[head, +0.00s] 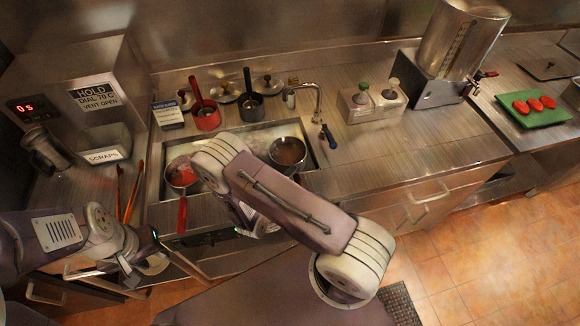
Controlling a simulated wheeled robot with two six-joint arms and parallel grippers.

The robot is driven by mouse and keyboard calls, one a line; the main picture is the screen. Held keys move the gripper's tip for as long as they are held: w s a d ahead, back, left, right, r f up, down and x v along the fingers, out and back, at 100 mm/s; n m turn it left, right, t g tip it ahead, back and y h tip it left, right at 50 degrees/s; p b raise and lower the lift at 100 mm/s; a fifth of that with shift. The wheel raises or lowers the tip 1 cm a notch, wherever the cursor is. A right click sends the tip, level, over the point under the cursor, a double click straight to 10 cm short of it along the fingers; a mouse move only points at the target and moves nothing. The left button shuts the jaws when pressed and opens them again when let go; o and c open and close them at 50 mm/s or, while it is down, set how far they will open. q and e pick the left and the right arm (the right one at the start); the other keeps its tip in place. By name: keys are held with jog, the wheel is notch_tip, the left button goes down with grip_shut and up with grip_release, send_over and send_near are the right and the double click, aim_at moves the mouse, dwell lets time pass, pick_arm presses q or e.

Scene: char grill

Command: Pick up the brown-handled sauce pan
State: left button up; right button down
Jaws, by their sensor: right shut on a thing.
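A round steel sauce pan (289,151) with brown contents is at the right end of the sunken well in the counter. My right gripper (258,222) is by the counter's front edge, mostly covered by my own forearm. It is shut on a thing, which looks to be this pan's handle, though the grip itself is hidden. A second pan with a red handle (181,173) is at the well's left end. My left gripper (151,262) is low at the front left, away from both pans; its fingers are unclear.
Behind the well stand a red pot (205,116), a black pot (251,107), lids and a faucet (304,98). A pump-bottle caddy (371,105) stands to the right. Long utensils (133,190) lie left of the well.

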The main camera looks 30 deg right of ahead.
jog(key=shift+w+r, duration=0.1)
jog(key=shift+r, duration=0.05)
dwell(0.6)
notch_tip(320, 180, up, 10)
dwell(0.5)
